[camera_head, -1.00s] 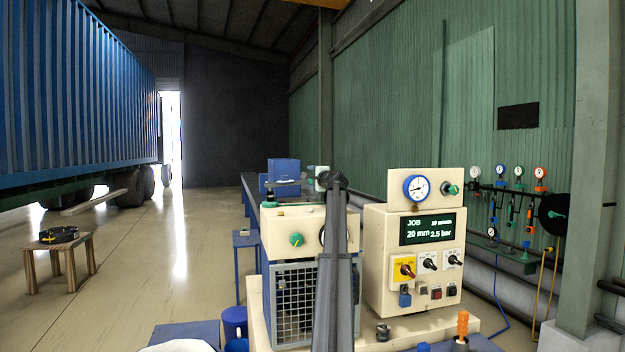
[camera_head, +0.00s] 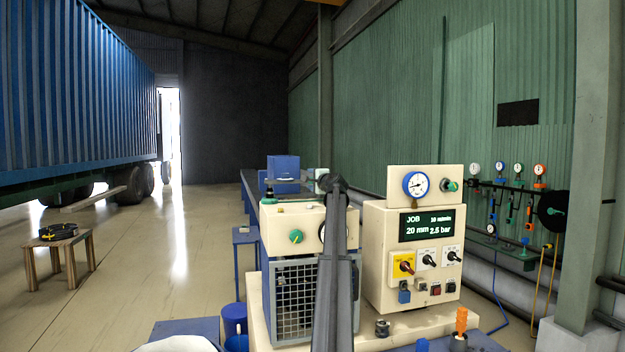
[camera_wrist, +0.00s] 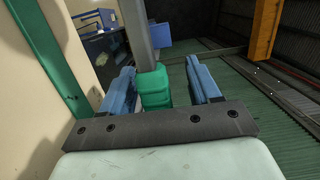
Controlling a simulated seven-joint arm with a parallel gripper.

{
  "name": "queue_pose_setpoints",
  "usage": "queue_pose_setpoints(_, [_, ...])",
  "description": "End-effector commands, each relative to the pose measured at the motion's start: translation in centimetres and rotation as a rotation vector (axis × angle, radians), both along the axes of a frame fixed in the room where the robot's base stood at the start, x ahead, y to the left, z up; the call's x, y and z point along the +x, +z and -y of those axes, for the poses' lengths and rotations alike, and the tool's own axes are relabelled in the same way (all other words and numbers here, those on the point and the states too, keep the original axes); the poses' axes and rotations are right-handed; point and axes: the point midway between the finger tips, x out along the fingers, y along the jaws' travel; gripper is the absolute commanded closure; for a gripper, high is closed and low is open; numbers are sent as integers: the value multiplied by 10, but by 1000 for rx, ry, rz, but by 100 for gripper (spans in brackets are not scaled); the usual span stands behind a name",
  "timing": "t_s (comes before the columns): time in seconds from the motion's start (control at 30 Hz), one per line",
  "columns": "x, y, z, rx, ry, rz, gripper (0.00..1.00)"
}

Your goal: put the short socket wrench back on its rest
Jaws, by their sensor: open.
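My gripper (camera_wrist: 161,80) is open in the wrist view, with one blue-grey finger on each side. A green block (camera_wrist: 156,88) with a grey upright bar (camera_wrist: 138,28) shows between the fingers, apart from both; I cannot tell whether it is the short socket wrench. An upright orange-handled tool (camera_head: 461,320) stands at the bottom right of the head view, and its type is unclear. I cannot pick out the wrench's rest for certain. In the head view my arm crosses the middle and the gripper's fingers cannot be made out.
A cream machine (camera_head: 295,232) with a mesh front stands beside my arm. A control box (camera_head: 413,250) with a gauge stands to its right. In the wrist view a green strip (camera_wrist: 50,70) runs along a cream surface at the left. Gauges and tools hang at the wall rack (camera_head: 515,190).

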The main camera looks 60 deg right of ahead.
Motion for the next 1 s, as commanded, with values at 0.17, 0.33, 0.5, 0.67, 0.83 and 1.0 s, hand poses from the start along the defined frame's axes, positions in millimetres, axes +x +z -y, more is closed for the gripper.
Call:
queue_pose_setpoints(0.17, [0,-1,0,0,0,0,38])
queue_pose_setpoints(0.33, [0,-1,0,0,0,0,38])
queue_pose_setpoints(0.5, [0,-1,0,0,0,0,38])
queue_pose_setpoints(0.67, [0,-1,0,0,0,0,38])
queue_pose_setpoints(0.83, [0,0,0,0,0,0,38])
queue_pose_setpoints(1.0, [0,4,0,1,0,1,38])
